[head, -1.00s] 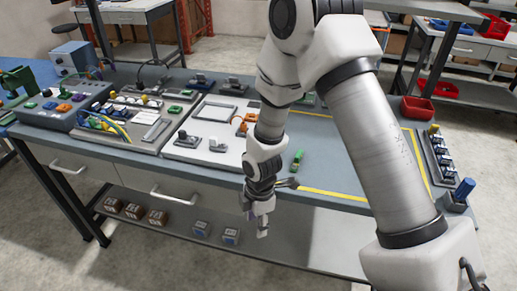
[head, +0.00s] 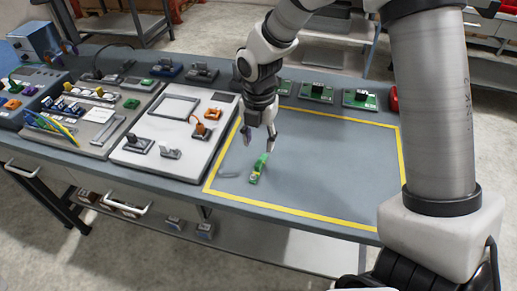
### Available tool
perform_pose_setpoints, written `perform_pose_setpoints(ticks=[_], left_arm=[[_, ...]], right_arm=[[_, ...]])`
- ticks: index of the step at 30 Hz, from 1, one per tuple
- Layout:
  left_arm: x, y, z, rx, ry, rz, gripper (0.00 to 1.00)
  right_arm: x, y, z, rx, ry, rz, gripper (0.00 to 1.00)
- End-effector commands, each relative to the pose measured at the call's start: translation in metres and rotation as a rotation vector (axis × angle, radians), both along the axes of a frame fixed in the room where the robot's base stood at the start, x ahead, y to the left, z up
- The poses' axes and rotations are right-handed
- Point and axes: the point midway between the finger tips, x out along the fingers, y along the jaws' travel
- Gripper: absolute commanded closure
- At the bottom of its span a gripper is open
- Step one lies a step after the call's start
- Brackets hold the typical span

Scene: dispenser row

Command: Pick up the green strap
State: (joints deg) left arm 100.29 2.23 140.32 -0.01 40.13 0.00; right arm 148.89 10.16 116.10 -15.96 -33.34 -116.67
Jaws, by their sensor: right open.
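The green strap (head: 258,169) is a small green piece with a yellowish part near its lower end. It lies on the grey bench top (head: 320,165), inside the yellow-outlined area near its left side. My right gripper (head: 259,142) points down just above and behind the strap. Its two fingers are spread apart with nothing between them. The fingertips look close to the strap's upper end; I cannot tell whether they touch it. My left gripper is not in view.
A white panel (head: 150,161) with a frame and connectors lies left of the yellow outline. Another panel (head: 75,138) with coloured wires is further left. Several green boards (head: 316,93) line the back edge. The right part of the outlined area is clear.

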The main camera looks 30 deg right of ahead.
Motion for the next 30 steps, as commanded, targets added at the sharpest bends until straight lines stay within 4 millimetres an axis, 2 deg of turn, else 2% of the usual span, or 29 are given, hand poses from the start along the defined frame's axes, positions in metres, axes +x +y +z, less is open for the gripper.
perform_pose_setpoints(ticks=[8,13,20,21,23,24,25,30], left_arm=[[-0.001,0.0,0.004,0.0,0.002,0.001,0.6],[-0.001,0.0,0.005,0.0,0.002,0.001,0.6],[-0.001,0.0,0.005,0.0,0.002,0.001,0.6],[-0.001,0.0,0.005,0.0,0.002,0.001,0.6],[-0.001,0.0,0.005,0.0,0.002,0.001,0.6],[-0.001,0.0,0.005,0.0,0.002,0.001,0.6],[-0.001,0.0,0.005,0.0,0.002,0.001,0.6],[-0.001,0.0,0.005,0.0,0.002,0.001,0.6]], right_arm=[[-0.004,0.001,-0.038,0.0,0.005,0.0,0.52],[-0.006,0.002,-0.069,0.001,0.004,-0.001,0.52],[-0.006,0.002,-0.075,0.001,0.001,-0.001,0.52],[-0.006,0.002,-0.075,0.001,0.001,-0.001,0.56],[-0.006,0.002,-0.075,0.001,0.001,-0.001,0.77],[-0.006,0.002,-0.075,0.001,0.001,-0.001,0.91],[-0.006,0.002,-0.075,0.001,0.001,-0.001,1.0],[-0.006,0.002,-0.075,0.0,0.001,-0.001,1.0]])
